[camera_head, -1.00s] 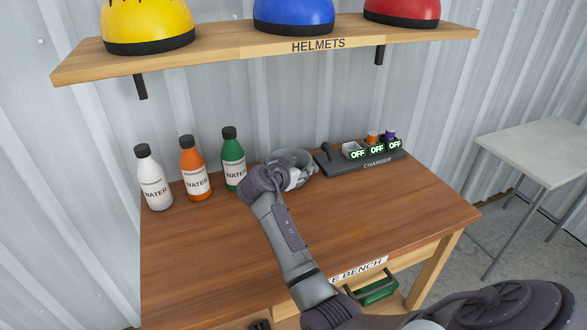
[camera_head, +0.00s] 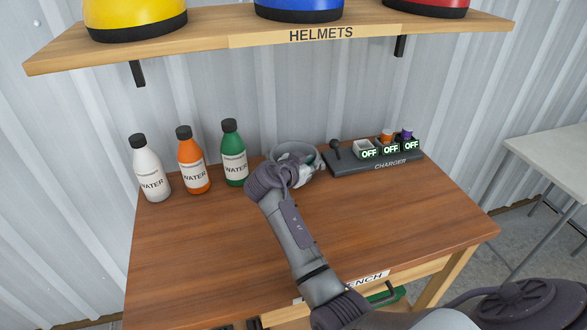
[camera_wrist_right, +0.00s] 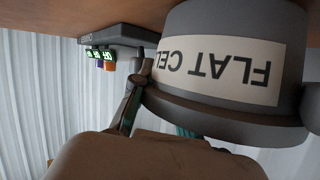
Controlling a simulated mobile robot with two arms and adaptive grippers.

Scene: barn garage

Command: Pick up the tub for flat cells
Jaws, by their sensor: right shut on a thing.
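The grey tub for flat cells (camera_head: 291,151) is at the back of the bench, between the green bottle and the charger, mostly hidden behind my right gripper (camera_head: 300,173). In the right wrist view, which is upside down, the tub (camera_wrist_right: 180,22) fills the upper right, with its white "FLAT CELLS" label partly cut off by a finger. My right gripper is shut on the tub's wall. I cannot tell whether the tub's base touches the bench top. My left gripper is not in view.
White (camera_head: 151,176), orange (camera_head: 193,172) and green (camera_head: 234,164) water bottles stand left of the tub. The charger (camera_head: 378,165) is close on its right, its signs reading OFF. A helmet shelf (camera_head: 250,41) hangs above. The bench's front (camera_head: 200,260) is clear.

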